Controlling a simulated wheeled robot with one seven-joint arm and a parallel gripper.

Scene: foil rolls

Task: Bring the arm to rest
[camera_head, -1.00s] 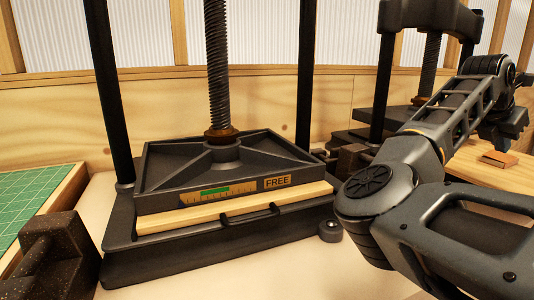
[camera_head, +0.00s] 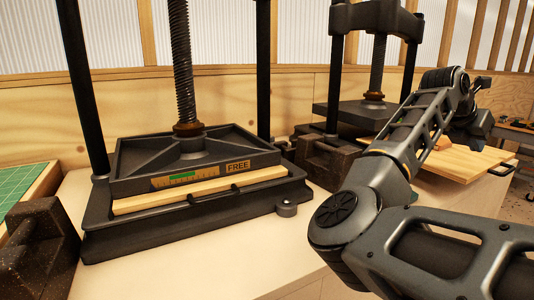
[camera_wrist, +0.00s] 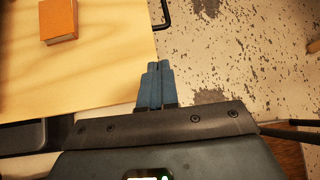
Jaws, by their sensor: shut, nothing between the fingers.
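My arm (camera_head: 405,155) reaches from the lower right to the back right in the head view, bent at a large round joint. In the wrist view my gripper (camera_wrist: 155,72) has its two blue fingers together with nothing between them. It hangs over the edge of a pale wooden board (camera_wrist: 80,85), with speckled floor beyond. In the head view the gripper end (camera_head: 478,125) is far right and small, and its fingertips are hard to make out.
A press (camera_head: 190,180) marked FREE stands on the bench at left. A second press (camera_head: 375,110) stands behind. An orange block (camera_wrist: 58,20) lies on the board. A dark weight (camera_head: 38,245) sits at lower left. Floor (camera_wrist: 225,60) lies open past the board.

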